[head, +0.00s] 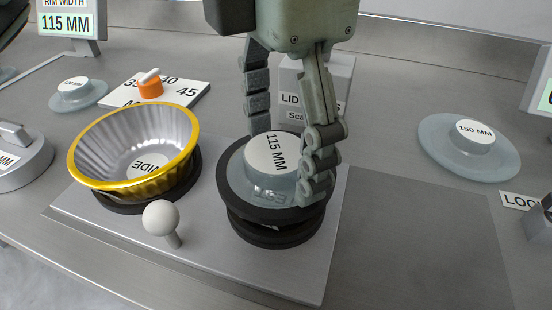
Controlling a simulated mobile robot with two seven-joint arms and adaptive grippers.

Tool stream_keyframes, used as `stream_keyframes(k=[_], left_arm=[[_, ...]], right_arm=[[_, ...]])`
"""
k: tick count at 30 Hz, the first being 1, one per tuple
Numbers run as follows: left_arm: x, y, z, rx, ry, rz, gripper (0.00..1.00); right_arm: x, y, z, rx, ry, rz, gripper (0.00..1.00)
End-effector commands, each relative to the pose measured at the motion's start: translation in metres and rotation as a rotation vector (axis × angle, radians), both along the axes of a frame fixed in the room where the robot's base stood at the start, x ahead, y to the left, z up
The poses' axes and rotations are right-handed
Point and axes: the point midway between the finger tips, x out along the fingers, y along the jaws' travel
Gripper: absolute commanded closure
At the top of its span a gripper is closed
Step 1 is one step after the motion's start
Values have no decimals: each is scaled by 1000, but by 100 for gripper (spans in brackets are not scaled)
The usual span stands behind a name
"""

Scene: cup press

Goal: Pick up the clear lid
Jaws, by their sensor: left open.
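A clear, bluish lid with a round knob labelled 115 MM (257,181) sits on a black ring holder (232,207) on the grey press plate. My left gripper (288,160) points down over this lid, its two fingers apart on either side of the knob, and covers part of its right side. I cannot tell whether the fingers touch the knob. Another clear lid labelled 150 MM (455,158) lies on the table at the right. A smaller clear lid (70,101) lies at the far left. My right gripper is not in view.
A gold-rimmed, ribbed bowl (185,150) stands on the plate left of the lid. A white ball-topped lever (161,218) stands in front. Behind are a dial with an orange knob (150,88) and a LID sign box (340,70). The right front surface is clear.

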Motion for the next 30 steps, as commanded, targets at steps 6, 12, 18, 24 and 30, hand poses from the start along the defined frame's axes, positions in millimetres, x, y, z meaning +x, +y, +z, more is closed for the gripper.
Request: stream_keyframes(k=[6,12,18,24,30], left_arm=[[0,0,0,0,0,0,31],[0,0,0,0,0,0,56],[0,0,1,0,0,0,65],[0,0,1,0,-1,0,65],[1,0,9,-1,-3,1,65]], right_arm=[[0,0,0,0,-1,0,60],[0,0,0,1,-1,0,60],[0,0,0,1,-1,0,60],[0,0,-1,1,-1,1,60],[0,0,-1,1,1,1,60]])
